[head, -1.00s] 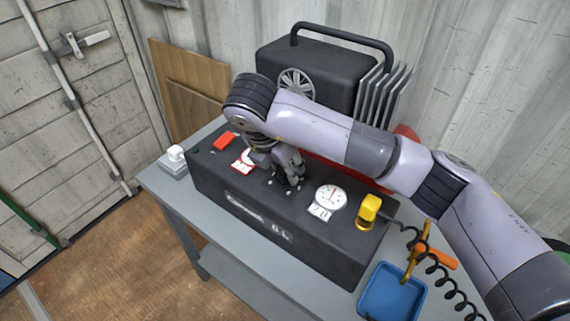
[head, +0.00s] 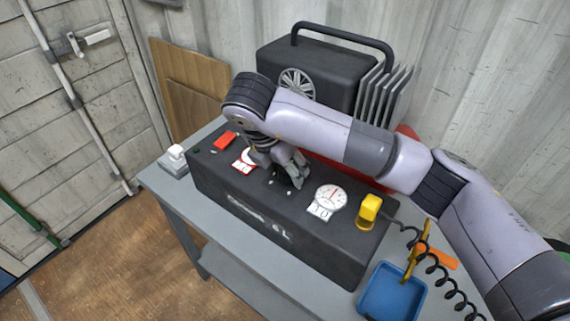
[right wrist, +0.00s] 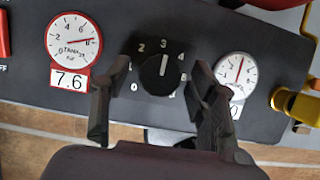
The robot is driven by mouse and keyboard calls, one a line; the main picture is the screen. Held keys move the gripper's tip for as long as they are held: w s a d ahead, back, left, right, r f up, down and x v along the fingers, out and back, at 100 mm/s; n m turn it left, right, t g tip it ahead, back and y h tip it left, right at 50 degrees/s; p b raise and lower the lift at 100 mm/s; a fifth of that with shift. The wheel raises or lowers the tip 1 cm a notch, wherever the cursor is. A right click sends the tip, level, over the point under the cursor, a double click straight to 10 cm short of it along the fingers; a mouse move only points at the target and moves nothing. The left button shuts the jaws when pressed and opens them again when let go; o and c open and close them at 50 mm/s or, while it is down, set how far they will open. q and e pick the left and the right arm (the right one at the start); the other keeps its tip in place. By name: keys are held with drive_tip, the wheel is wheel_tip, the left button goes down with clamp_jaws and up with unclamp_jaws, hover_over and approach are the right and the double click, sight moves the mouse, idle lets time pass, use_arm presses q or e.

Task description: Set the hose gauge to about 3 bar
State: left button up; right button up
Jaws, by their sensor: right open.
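The hose gauge (head: 331,197) is the white round dial on the right of the black compressor's top. In the right wrist view the hose gauge (right wrist: 236,73) shows a red needle pointing nearly straight up; its number plate is mostly hidden by a finger. In the head view the plate seems to read 3.0, but it is small. The black regulator knob (right wrist: 160,72) has its white mark pointing up at 3 on its scale. My right gripper (right wrist: 161,66) is open, with one finger on each side of the knob; contact cannot be told. My left gripper is not in view.
The tank gauge (right wrist: 75,42) reads 7.6, left of the knob. A red switch (head: 225,141) is further left. A yellow fitting (head: 369,208) with a coiled black hose stands right of the hose gauge. A blue tray (head: 392,292) lies on the grey bench (head: 190,215).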

drive_tip(key=shift+s+a+r, duration=0.1)
drive_tip(key=shift+a+r, duration=0.05)
drive_tip(key=shift+r, duration=0.45)
drive_tip(key=v, duration=1)
drive_tip(key=shift+r, duration=0.35)
drive_tip(key=shift+s, duration=0.15)
